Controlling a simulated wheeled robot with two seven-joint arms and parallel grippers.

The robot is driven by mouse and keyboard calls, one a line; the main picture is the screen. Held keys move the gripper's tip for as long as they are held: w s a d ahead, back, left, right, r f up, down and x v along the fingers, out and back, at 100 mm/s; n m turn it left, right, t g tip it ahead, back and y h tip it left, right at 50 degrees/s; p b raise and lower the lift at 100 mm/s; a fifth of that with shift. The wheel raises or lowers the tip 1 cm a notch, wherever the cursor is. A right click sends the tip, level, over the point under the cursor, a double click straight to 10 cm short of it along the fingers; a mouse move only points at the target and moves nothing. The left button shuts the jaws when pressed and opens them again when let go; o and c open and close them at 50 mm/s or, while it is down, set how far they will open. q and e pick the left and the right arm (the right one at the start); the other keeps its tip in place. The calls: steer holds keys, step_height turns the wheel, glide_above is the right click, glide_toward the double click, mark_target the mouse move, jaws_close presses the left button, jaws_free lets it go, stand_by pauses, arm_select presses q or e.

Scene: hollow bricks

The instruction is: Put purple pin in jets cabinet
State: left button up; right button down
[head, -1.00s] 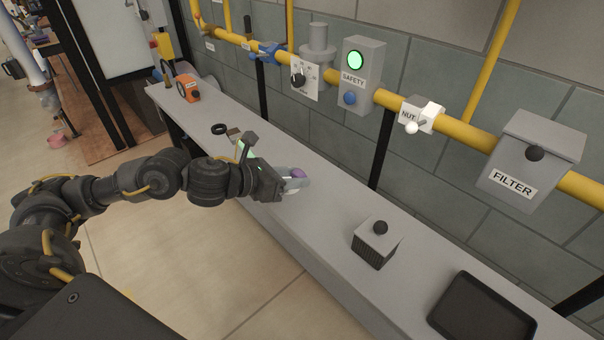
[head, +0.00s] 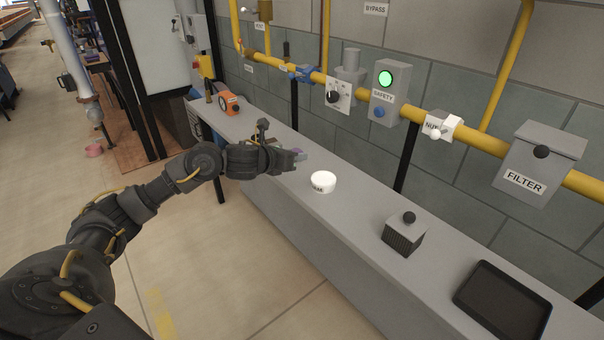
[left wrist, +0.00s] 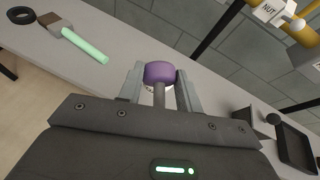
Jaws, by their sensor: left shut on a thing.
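The purple pin (left wrist: 159,72) has a rounded purple head and a grey stem. It sits between the fingers of my left gripper (left wrist: 160,88), which is shut on it. I can read no label for a jets cabinet. A grey wall cabinet (head: 195,33) stands at the far upper left, its label too small to read. My right gripper is not in view.
On the bench (head: 345,225) are a white round piece (head: 323,182), a ribbed block with a black knob (head: 404,234), a black tray (head: 503,300) and an orange device (head: 228,102). A green rod (left wrist: 86,46) and black ring (left wrist: 20,16) lie left. Yellow pipes line the wall.

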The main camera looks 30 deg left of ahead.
arm_select(q)
steer(key=w+a+f+n+y, duration=0.2)
steer(key=w+a+n+y, duration=0.1)
steer(key=a, duration=0.4)
steer(key=w+a+f+n+y, duration=0.2)
steer(key=a+y, duration=0.1)
steer(key=a, duration=0.4)
steer(key=s+a+f+n+g+y, duration=0.2)
steer(key=s+a+n+y, duration=0.15)
steer(key=a, duration=0.25)
steer(key=s+a+f+n+g+y, duration=0.2)
steer(key=s+a+n+g+y, duration=0.15)
steer(key=a, duration=0.35)
steer(key=s+d+r+m+t+h, duration=0.2)
steer(key=d+r, duration=0.3)
steer(key=d, duration=0.9)
steer(key=s+d+r+m+t+h, duration=0.1)
steer(key=s+d+r+m+h, duration=0.2)
steer(key=d, duration=1.1)
steer(key=s+d+r+m+t+h, duration=0.2)
steer(key=d+r+m+h, duration=0.3)
steer(key=d, duration=0.8)
step_height(320, 180, up, 3)
steer(key=shift+s+d+f+t+h, duration=0.2)
steer(key=shift+s+d+t+h, duration=0.2)
steer(key=shift+s, duration=0.15)
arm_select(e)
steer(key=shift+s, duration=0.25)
